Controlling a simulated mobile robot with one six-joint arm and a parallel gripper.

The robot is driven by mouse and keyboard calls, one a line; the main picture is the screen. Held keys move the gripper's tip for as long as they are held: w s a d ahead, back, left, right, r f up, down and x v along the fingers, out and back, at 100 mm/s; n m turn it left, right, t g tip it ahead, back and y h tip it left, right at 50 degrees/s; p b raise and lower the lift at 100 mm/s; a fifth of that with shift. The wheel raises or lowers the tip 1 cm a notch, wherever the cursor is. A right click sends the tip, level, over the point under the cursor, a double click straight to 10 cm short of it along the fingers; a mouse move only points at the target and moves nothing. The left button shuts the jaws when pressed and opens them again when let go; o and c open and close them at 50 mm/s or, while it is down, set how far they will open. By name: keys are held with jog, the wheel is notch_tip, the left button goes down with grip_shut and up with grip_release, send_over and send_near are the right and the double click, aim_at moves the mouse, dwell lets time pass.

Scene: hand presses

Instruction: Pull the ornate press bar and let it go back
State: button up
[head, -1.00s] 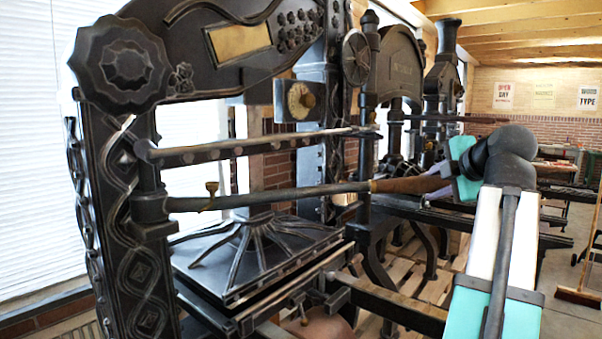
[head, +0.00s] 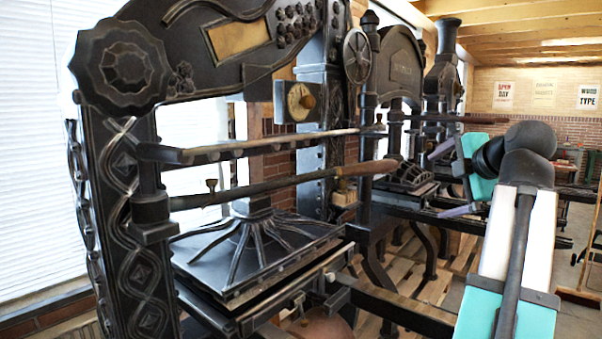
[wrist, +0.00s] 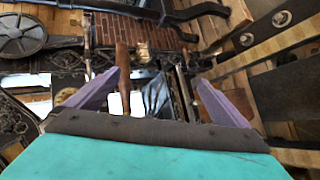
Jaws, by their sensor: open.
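The ornate press (head: 120,200) is black iron with raised scrollwork and stands at the left of the head view. Its press bar (head: 270,188) runs across the front and ends in a brown wooden handle (head: 368,169). My gripper (head: 436,184) is open and empty, a little to the right of the handle's end and apart from it. In the wrist view the purple fingers of my gripper (wrist: 160,79) are spread wide. The wooden handle (wrist: 123,78) shows beyond them, close beside the left finger in the picture. The platen (head: 255,245) is below the bar.
A second press (head: 402,75) stands behind, with a third press (head: 443,80) farther back. A rail (head: 400,310) juts from the ornate press towards my arm. A broom (head: 585,270) is at the right edge. Some floor shows at the right.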

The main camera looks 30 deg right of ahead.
jog(key=s, duration=0.1)
jog(key=s+r, duration=0.2)
jog(key=s, duration=0.1)
jog(key=shift+s+r+p, duration=0.1)
jog(key=shift+p, duration=0.25)
jog(key=s+d+r+b, duration=0.1)
jog(key=s+d+r, duration=0.1)
jog(key=d, duration=0.6)
jog(key=s+d+r+b, duration=0.2)
jog(key=d+r, duration=0.1)
jog(key=d, duration=0.5)
jog(key=shift+s+d, duration=0.15)
jog(key=shift+s, duration=0.25)
